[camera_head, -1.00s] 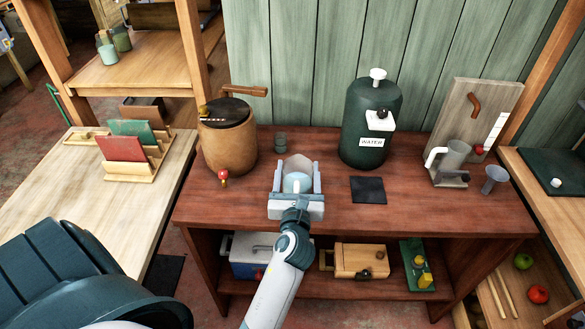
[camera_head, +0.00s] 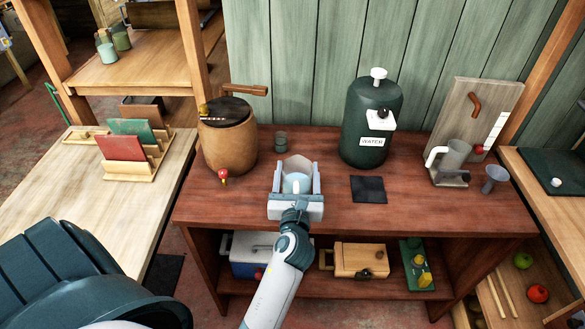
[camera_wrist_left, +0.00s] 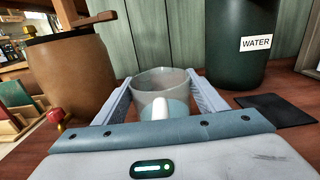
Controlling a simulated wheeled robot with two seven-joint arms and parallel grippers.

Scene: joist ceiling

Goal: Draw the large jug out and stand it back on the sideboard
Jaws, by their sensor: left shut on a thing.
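My left gripper (camera_head: 297,186) is shut on a see-through jug (camera_head: 297,168) with pale blue contents, over the middle of the red-brown sideboard (camera_head: 325,215). In the left wrist view the jug (camera_wrist_left: 160,85) is upright between the fingers, its white handle towards the palm. Its base is hidden, so I cannot tell whether it touches the top. Another grey see-through jug (camera_head: 456,155) with a white handle stands at the right by an upright board (camera_head: 475,105) with a tap. I cannot tell which jug is larger. My right gripper is not in view.
A wooden barrel (camera_head: 230,145) with a red tap stands left of the held jug. A green WATER tank (camera_head: 372,110) stands behind right, with a dark mat (camera_head: 368,190) before it. Small glasses (camera_head: 281,141) stand behind; a small grey cup (camera_head: 494,178) is at far right.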

